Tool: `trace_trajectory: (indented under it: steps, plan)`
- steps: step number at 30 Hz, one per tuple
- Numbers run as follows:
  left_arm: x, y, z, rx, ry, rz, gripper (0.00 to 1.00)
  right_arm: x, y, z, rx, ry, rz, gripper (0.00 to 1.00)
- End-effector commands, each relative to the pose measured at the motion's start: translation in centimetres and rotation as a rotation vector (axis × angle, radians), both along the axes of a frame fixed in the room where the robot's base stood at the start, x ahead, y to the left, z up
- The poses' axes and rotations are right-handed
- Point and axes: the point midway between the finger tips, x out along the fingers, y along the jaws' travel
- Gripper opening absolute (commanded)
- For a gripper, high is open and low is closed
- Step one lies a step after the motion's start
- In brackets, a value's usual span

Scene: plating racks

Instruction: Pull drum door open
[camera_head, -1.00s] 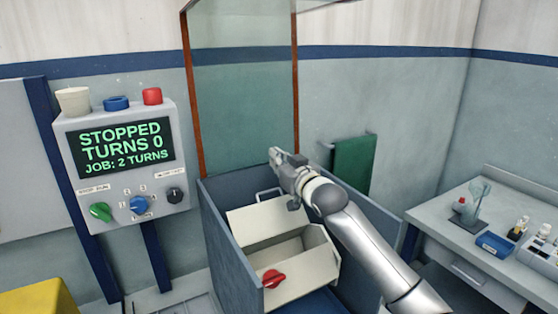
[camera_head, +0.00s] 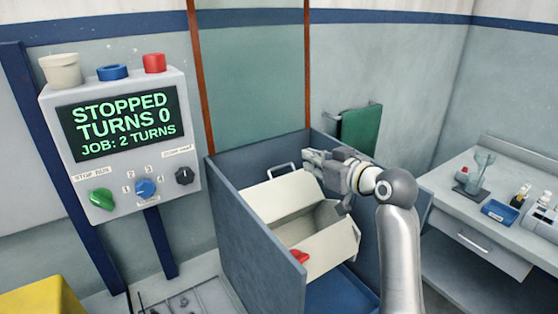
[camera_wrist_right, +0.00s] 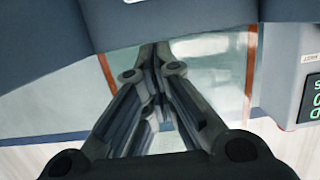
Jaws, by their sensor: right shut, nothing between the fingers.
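The cream drum (camera_head: 334,246) sits inside a blue-grey open-topped housing (camera_head: 262,262). I cannot tell for certain whether this panel is the drum door. A metal handle (camera_head: 283,170) stands at the panel's back edge. My right gripper (camera_head: 308,160) is shut and empty, above the drum and right of the handle. Its closed fingers fill the middle of the right wrist view (camera_wrist_right: 157,52). My left gripper is out of view.
A control box (camera_head: 125,150) at left reads STOPPED, TURNS 0, JOB: 2 TURNS. A tall clear panel with brown edges (camera_head: 202,80) rises behind the housing. A green towel (camera_head: 360,130) hangs at the back. A bench (camera_head: 450,205) with small items stands right.

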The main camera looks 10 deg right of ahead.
Motion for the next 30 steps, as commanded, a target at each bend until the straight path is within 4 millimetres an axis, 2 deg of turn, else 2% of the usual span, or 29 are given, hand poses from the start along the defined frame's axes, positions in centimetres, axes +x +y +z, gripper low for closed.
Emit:
trace_trajectory:
  steps: [6, 10, 21, 25, 30]
  plan:
    - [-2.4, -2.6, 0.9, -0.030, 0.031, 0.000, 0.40, 2.2, 1.0, -0.3, 0.004, 0.004, 0.003, 0.00]
    - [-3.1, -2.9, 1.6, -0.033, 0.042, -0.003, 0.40, 4.1, 1.8, -0.7, 0.004, 0.004, 0.002, 0.00]
    - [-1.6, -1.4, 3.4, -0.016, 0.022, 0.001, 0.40, 8.9, 3.7, -2.0, 0.002, 0.003, 0.001, 0.00]
    - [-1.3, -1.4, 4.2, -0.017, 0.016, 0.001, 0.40, 9.8, 4.1, -3.8, 0.003, 0.007, 0.000, 0.00]
    - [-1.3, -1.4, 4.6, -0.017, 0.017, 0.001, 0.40, 10.5, 4.3, -5.1, 0.002, 0.002, -0.001, 0.00]
